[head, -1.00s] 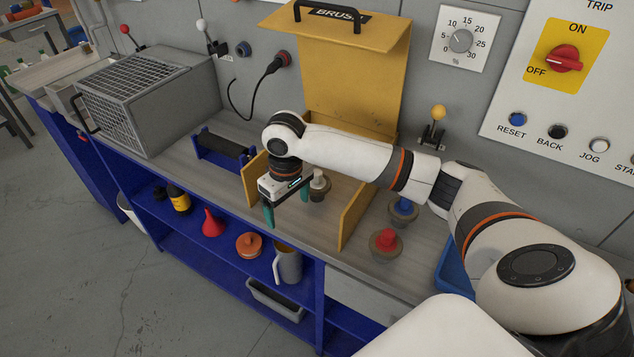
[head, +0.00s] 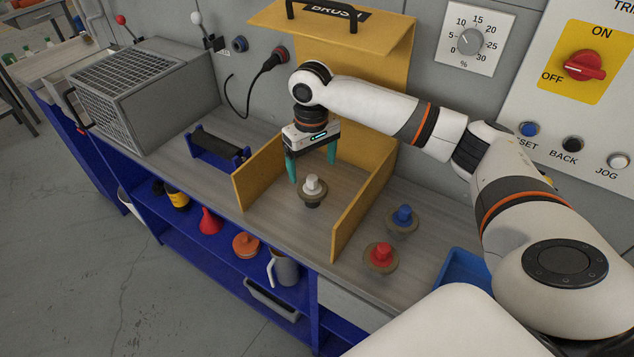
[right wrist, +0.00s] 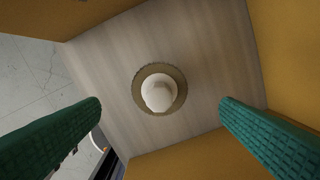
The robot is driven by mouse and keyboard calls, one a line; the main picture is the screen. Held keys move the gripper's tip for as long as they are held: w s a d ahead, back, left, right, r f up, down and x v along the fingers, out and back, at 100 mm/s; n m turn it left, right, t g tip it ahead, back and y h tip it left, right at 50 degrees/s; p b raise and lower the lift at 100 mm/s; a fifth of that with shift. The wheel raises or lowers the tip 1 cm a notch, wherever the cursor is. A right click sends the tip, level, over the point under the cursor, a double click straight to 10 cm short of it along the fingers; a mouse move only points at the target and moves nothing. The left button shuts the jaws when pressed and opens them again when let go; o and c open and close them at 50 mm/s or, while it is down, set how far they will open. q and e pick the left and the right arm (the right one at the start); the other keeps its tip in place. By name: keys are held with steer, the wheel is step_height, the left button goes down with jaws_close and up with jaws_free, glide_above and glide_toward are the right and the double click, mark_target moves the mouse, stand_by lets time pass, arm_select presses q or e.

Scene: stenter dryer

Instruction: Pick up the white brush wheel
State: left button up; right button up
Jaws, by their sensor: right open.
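The white brush wheel (head: 312,189) stands upright on the bench inside the yellow brush box, with a tan bristle disc under its white knob. In the right wrist view the brush wheel (right wrist: 159,91) sits near the middle, between and beyond the two green fingers. My right gripper (head: 313,170) points down over it, open and empty, with its fingertips just behind and above the knob in the head view. In the right wrist view the fingers of my right gripper (right wrist: 160,105) are wide apart and do not touch the wheel. My left gripper is not in view.
Yellow walls stand left (head: 258,172) and right (head: 362,205) of the wheel, with a raised lid (head: 335,30) behind. A red brush wheel (head: 380,257) and a blue one (head: 403,219) stand outside the right wall. A blue bin (head: 465,268) is further right.

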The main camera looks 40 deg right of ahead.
mark_target(312, 177)
steer(key=shift+s+a+f, duration=0.1)
steer(key=shift+a+f, duration=0.05)
steer(key=shift+f, duration=0.75)
step_height(312, 177, down, 5)
steer(key=shift+r+p, duration=0.1)
steer(key=shift+p, duration=0.5)
steer(key=shift+c, duration=1.1)
steer(key=c, duration=1)
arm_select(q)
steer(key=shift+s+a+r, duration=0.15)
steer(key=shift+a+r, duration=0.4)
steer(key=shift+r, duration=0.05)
arm_select(e)
steer(key=shift+o, duration=0.2)
steer(key=shift+r, duration=0.1)
